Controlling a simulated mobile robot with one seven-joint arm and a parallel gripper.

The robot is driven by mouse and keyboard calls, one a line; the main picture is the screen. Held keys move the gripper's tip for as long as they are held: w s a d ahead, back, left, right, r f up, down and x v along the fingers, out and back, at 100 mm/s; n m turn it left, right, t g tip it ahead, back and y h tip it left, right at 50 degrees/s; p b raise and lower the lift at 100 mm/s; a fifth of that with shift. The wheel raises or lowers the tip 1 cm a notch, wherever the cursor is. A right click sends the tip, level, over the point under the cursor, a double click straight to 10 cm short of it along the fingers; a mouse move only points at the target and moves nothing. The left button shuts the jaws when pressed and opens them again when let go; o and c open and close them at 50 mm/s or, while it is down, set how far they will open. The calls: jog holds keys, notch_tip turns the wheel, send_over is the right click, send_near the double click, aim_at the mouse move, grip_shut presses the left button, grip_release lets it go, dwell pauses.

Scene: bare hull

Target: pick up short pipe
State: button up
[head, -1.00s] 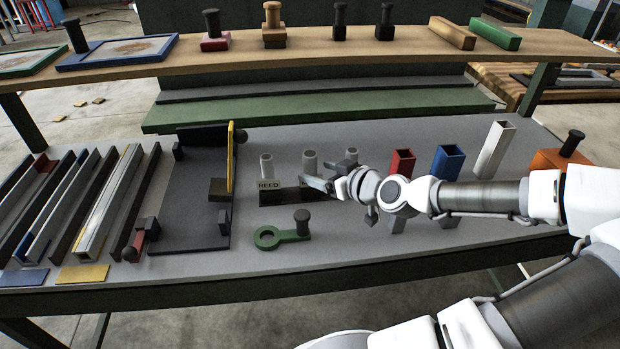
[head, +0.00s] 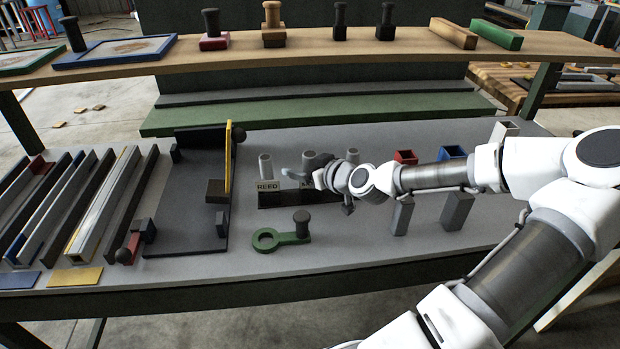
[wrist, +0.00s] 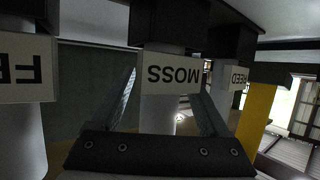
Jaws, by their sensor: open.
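Three short grey round pipes stand upright in a dark rack (head: 270,200) on the bench: a left pipe (head: 265,164), a middle pipe (head: 310,160) and a right pipe (head: 352,156). The left one's label reads REED. My gripper (head: 316,178) is at the front of the rack by the middle pipe and hides part of the rack. In the upside-down wrist view, my open gripper (wrist: 168,85) has one finger on either side of the pipe (wrist: 158,112) behind the MOSS label (wrist: 174,73). I cannot tell whether the fingers touch it.
A green ring-ended piece (head: 268,239) with a dark knob lies in front of the rack. Red (head: 405,157) and blue (head: 452,153) square tubes stand to the right, partly behind my arm. A dark plate with a yellow bar (head: 229,160) is at left.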

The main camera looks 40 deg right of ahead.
grip_shut()
dwell(0.3)
